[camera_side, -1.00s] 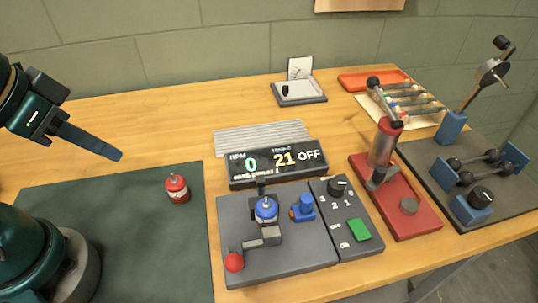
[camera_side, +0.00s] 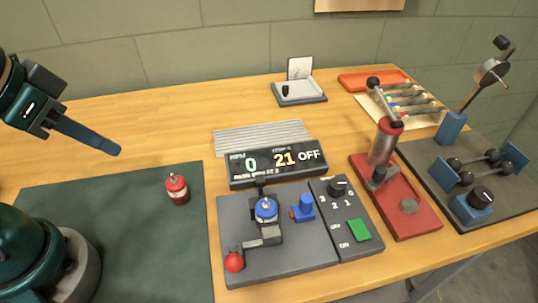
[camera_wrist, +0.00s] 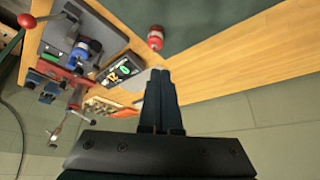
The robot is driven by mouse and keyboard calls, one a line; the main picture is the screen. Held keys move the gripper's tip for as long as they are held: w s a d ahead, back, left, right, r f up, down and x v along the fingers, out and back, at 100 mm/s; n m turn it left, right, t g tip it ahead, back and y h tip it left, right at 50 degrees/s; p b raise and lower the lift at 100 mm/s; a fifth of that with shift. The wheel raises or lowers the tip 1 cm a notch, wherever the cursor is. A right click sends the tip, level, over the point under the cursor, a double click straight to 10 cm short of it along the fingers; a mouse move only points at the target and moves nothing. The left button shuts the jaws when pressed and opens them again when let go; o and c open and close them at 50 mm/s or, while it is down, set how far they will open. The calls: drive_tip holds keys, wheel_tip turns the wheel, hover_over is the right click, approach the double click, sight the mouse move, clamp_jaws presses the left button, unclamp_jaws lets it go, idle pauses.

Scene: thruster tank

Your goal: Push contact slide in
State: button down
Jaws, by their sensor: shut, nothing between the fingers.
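My gripper (camera_side: 117,150) is shut and empty, held in the air at the upper left of the side view, above the back edge of the green mat. In the wrist view its fingers (camera_wrist: 160,75) are together with nothing between them. The grey control unit (camera_side: 290,258) stands right of the mat, well away from my gripper. It carries a blue cylindrical part (camera_side: 266,209) in a dark holder, a blue block with an orange end (camera_side: 303,208), and a lever with a red ball (camera_side: 234,262). I cannot tell which part is the contact slide.
The display (camera_side: 277,164) reads RPM 0, 21 and OFF. A red canister (camera_side: 177,188) stands on the green mat (camera_side: 150,250). The red-based pump (camera_side: 410,225) and a dark board of blue fixtures (camera_side: 510,205) are at right. The table's back left is clear.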

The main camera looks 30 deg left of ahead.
drive_tip(key=w+d+r+m, duration=0.1)
drive_tip(key=w+d+r, duration=0.2)
drive_tip(key=w+r, duration=0.45)
drive_tip(key=w+d+r+m+h, duration=0.2)
drive_tip(key=w+d+r, duration=0.1)
drive_tip(key=w+d, duration=0.45)
drive_tip(key=m+g, duration=0.3)
hover_over(303, 207)
drive_tip(key=w+d, duration=0.2)
drive_tip(key=w, duration=0.1)
wheel_tip(303, 207, down, 13)
drive_tip(key=x, duration=0.9)
drive_tip(key=shift+w+a+f, duration=0.25)
drive_tip(key=shift+w, duration=0.15)
drive_tip(key=shift+s+a+r, duration=0.15)
drive_tip(key=shift+s+r, duration=0.05)
drive_tip(key=shift+s, duration=0.1)
drive_tip(key=shift+s+a, duration=0.45)
drive_tip(key=shift+s, duration=0.2)
drive_tip(key=shift+s+a, duration=0.4)
drive_tip(key=shift+s, duration=0.3)
drive_tip(key=shift+s+a, duration=0.15)
